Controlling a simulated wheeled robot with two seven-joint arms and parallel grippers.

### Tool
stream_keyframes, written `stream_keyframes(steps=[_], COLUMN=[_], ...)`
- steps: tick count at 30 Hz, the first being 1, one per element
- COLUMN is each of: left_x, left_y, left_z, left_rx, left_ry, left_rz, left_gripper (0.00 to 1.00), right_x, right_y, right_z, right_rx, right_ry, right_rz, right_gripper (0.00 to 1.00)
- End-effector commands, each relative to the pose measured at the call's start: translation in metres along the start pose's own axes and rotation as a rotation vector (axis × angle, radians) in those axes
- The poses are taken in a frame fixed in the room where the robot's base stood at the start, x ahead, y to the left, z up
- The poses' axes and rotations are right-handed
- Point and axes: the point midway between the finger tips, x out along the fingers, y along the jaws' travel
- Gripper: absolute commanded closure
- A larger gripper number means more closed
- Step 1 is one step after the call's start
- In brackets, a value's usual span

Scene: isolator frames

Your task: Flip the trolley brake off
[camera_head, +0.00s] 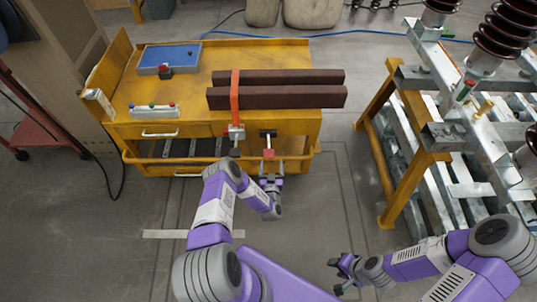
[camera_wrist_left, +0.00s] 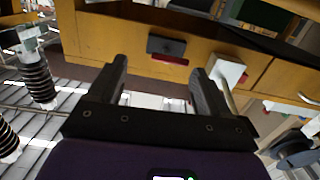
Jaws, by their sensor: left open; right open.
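The yellow trolley (camera_head: 190,95) stands ahead. On its front edge is a black fitting with a red piece (camera_head: 268,153), which looks like the brake; it also shows in the left wrist view as a dark block with a red lower edge (camera_wrist_left: 166,46). Left of it in the head view hangs a pale metal block with red (camera_head: 236,132), seen right of the fingers in the wrist view (camera_wrist_left: 228,68). My left gripper (camera_head: 270,178) is open and empty, just in front of the black fitting, apart from it. My right gripper (camera_head: 337,274) is open and empty, low over the floor.
Two dark brown beams (camera_head: 290,96) under an orange strap (camera_head: 235,90) lie on the trolley, with a blue tray (camera_head: 170,58) behind. A yellow-legged metal rack (camera_head: 400,150) with insulators stands right. Bare floor (camera_head: 320,210) lies between.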

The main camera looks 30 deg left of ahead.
Motion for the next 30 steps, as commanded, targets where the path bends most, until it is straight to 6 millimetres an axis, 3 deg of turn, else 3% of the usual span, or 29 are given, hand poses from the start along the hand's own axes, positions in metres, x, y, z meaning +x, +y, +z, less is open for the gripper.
stream_keyframes(steps=[5,18,30], left_x=[0.008,0.07,0.077], left_y=[-0.012,-0.014,-0.014], left_z=[0.0,-0.003,-0.005], left_rx=[0.017,0.017,0.016], left_ry=[0.051,0.05,0.048], left_rz=[-0.046,-0.045,-0.043], left_gripper=[0.21,0.21,0.24], right_x=[0.005,0.029,0.03], right_y=[0.002,0.011,0.011], right_z=[-0.001,-0.002,-0.002], right_rx=[0.0,0.0,0.0], right_ry=[0.001,0.001,0.0], right_rz=[0.0,0.0,0.0], right_gripper=[0.57,0.57,0.57])
